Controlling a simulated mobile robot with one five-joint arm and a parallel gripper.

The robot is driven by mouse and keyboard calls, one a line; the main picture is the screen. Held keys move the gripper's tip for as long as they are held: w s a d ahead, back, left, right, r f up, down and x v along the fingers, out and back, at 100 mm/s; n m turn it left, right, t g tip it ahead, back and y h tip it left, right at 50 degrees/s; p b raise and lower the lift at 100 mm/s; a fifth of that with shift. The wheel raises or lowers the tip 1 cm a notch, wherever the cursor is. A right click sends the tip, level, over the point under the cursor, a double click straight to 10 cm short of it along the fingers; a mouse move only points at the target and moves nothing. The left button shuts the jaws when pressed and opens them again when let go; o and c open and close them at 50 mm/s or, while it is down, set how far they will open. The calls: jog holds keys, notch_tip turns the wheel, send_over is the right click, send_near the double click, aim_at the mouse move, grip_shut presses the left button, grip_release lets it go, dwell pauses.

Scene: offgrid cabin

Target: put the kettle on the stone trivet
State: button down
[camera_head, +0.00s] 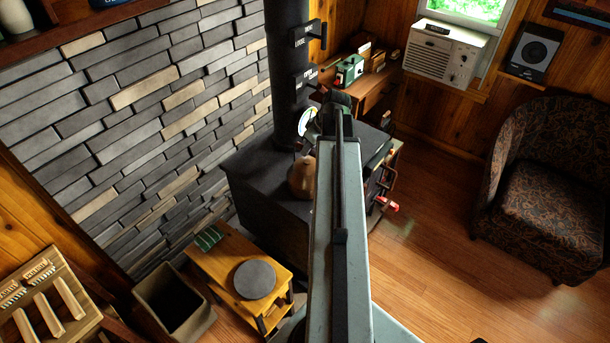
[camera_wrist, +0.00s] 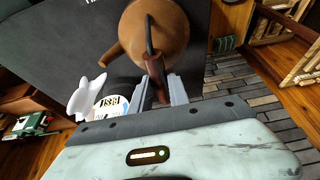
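The copper-brown kettle (camera_head: 302,178) is at the top of the black stove, partly hidden by my arm in the head view. In the wrist view the kettle (camera_wrist: 152,35) fills the top middle, its spout pointing down-left. Its brown wooden handle lies between the two grey fingers of my gripper (camera_wrist: 163,90), which appear to press on both sides of it. I cannot tell whether the kettle touches the stove. The round grey stone trivet (camera_head: 255,278) lies bare on a low wooden bench, left of my arm and nearer than the stove.
The stove (camera_head: 262,180) has a black pipe (camera_head: 287,65) rising behind the kettle. A folded green cloth (camera_head: 208,238) lies on the bench (camera_head: 228,262). An open dark bin (camera_head: 172,302) stands left of it. An armchair (camera_head: 545,190) is at right, with clear floor (camera_head: 430,245) before it.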

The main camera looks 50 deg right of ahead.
jog(key=shift+w+r+p, duration=0.1)
jog(key=shift+r+p, duration=0.75)
dwell(0.3)
jog(key=shift+r+p, duration=1.75)
jog(key=shift+f, duration=0.1)
